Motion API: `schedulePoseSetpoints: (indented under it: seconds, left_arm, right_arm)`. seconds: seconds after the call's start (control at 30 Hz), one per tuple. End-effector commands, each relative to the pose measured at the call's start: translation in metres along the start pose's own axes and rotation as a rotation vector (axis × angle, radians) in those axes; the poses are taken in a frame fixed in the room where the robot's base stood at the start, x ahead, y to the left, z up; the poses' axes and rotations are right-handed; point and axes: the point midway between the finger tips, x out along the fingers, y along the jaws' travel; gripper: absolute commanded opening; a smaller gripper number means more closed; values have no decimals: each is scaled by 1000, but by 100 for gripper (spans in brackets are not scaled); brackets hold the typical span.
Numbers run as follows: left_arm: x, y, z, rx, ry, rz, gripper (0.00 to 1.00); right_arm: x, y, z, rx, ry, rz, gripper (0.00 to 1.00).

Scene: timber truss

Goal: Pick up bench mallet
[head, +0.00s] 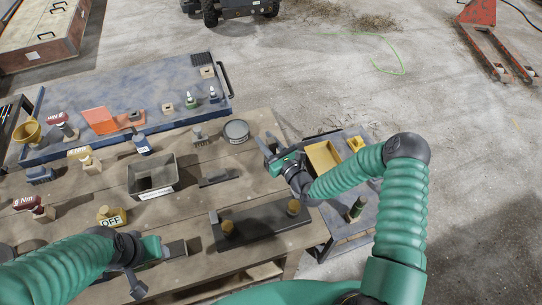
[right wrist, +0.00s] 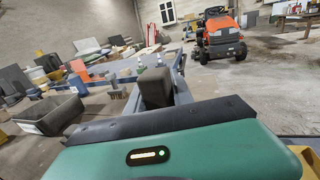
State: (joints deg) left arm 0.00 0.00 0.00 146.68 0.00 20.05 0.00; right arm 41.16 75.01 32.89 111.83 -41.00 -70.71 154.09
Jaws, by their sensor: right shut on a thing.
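My right gripper (head: 272,152) is over the right edge of the wooden bench (head: 190,215), between it and the small blue side table. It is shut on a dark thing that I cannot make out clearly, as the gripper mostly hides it. In the right wrist view a dark brown-grey block (right wrist: 155,88) stands up beyond my green gripper body; I cannot tell whether it is a finger or part of the held thing. No bench mallet can be clearly identified elsewhere. My left gripper (head: 158,266) is low over the bench's front, its fingers apart and empty.
A dark board with two wooden knobs (head: 258,228) lies at the bench's front right. A grey bin (head: 152,176), a round tin (head: 236,131) and a brush (head: 199,135) stand behind. A yellow tray (head: 322,157) and a dark green bottle (head: 356,209) are on the side table.

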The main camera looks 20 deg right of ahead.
Motion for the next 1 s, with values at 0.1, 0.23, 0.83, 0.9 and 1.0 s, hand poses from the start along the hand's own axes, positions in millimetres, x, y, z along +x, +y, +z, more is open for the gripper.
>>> schedulePoseSetpoints:
  seconds: [0.1, 0.23, 0.83, 0.9, 1.0]
  left_arm:
    - [0, 0, 0, 0, 0, 0, 50]
    - [0, 0, 0, 0, 0, 0, 50]
    - [1, 0, 0, 0, 0, 0, 50]
    - [2, 0, 0, 0, 0, 0, 50]
    - [3, 0, 1, 0, 0, 0, 50]
  right_arm:
    - [0, 0, 0, -1, 0, -1, 0]
    - [0, -1, 0, -1, 0, -1, 0]
    - [0, -1, 35, -2, -6, -1, 0]
    - [-9, 5, 37, 3, -1, 0, 0]
    - [-27, 17, 38, 4, 0, 1, 0]
